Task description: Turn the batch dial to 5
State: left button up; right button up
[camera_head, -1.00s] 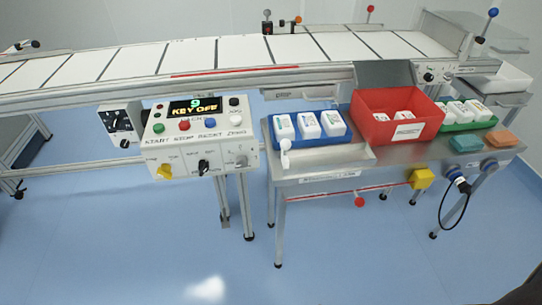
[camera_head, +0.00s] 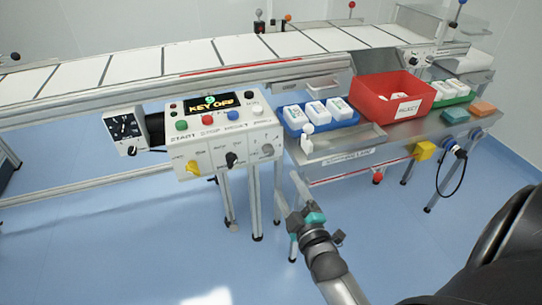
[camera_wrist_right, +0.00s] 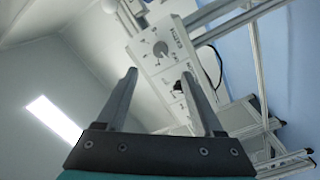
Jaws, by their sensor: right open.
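A white control box (camera_head: 225,145) stands on legs below the conveyor, with a lit display (camera_head: 210,103) reading KEY OFF. Its lower front carries a yellow knob (camera_head: 194,167), a black knob (camera_head: 231,159) and a grey dial (camera_head: 267,150). In the right wrist view the grey dial (camera_wrist_right: 160,48) has marks around it, and the black knob (camera_wrist_right: 181,87) is beside the right fingertip. My left gripper is out of view.
A black-faced dial unit (camera_head: 125,129) is left of the box. To the right, a steel table (camera_head: 345,144) carries a blue tray of white bottles (camera_head: 318,113), a red bin (camera_head: 392,95) and a green tray (camera_head: 452,98). The floor in front is clear.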

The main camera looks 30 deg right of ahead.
aim_at(270, 153)
jog(key=b+x, duration=0.4)
jog(key=x, duration=0.7)
jog(key=shift+w, duration=0.2)
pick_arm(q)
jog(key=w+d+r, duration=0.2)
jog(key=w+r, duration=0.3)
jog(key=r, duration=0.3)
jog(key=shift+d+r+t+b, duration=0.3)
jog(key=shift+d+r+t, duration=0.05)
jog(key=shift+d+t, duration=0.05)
pick_arm(e)
jog(key=shift+x, duration=0.95)
jog(key=shift+a, duration=0.1)
grip_shut()
